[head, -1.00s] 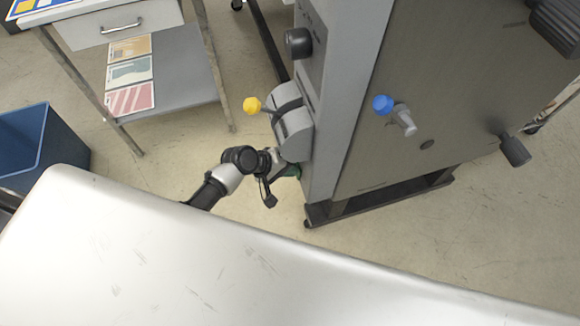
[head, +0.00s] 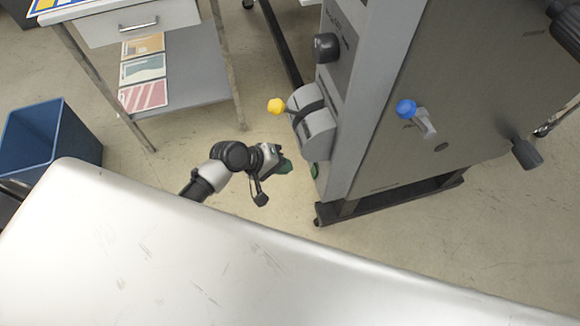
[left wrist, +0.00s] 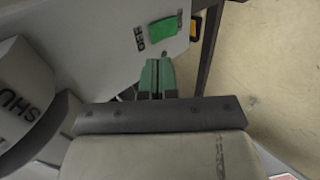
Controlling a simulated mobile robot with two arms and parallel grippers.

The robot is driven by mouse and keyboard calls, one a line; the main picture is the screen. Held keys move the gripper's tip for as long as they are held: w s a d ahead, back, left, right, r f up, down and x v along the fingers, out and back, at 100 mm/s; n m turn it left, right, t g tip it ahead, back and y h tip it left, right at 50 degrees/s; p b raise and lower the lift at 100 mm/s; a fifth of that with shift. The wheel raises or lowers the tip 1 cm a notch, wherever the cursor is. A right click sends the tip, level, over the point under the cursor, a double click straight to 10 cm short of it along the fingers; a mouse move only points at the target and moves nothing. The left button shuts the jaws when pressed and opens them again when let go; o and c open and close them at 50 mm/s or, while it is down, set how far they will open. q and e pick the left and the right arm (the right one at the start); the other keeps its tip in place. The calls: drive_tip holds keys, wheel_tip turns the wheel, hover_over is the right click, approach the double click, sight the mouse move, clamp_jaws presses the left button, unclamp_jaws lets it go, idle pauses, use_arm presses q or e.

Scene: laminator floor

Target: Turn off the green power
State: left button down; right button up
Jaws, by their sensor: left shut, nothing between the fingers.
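The green power switch (left wrist: 162,28) is on the grey machine panel, beside the printed word OFF, in the left wrist view. In the head view it is a small green patch (head: 314,170) low on the machine's side, below the grey lever housing. I cannot tell clearly which way it is tipped. My left gripper (head: 286,167) is shut and empty, with a gap between its green fingertips and the machine. In the left wrist view the closed fingers (left wrist: 158,78) point toward the switch and stand apart from it.
A yellow-knobbed lever (head: 276,105) sticks out above the switch, and a black knob (head: 326,47) is higher up. A blue-knobbed handle (head: 406,108) is on the machine's side. A blue bin (head: 50,140) and a drawer table (head: 190,75) stand left, with clear floor between.

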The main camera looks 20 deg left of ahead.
use_arm(q)
drive_tip(key=v, duration=0.4)
drive_tip(key=s+a+f+m+g+y, duration=0.1)
drive_tip(key=s+a+f+y, duration=0.2)
drive_tip(key=f, duration=0.5)
drive_tip(key=s+a+f+m+y, duration=0.1)
drive_tip(key=s+a+f, duration=0.1)
drive_tip(key=s+f, duration=0.45)
drive_tip(key=s+a+f+g+y, duration=0.1)
drive_tip(key=s+a+f+y, duration=0.15)
drive_tip(key=f, duration=0.65)
drive_tip(key=s+f+m+g, duration=0.1)
drive_tip(key=s+f+m, duration=0.2)
drive_tip(key=s, duration=0.8)
drive_tip(key=s+f+m+g+y, duration=0.1)
drive_tip(key=s+f+m, duration=0.3)
drive_tip(key=s+f, duration=0.4)
drive_tip(key=s, duration=0.3)
drive_tip(key=shift+d+f, duration=0.2)
drive_tip(key=shift+d, duration=0.2)
drive_tip(key=shift+s+y, duration=0.1)
drive_tip(key=shift+y, duration=0.15)
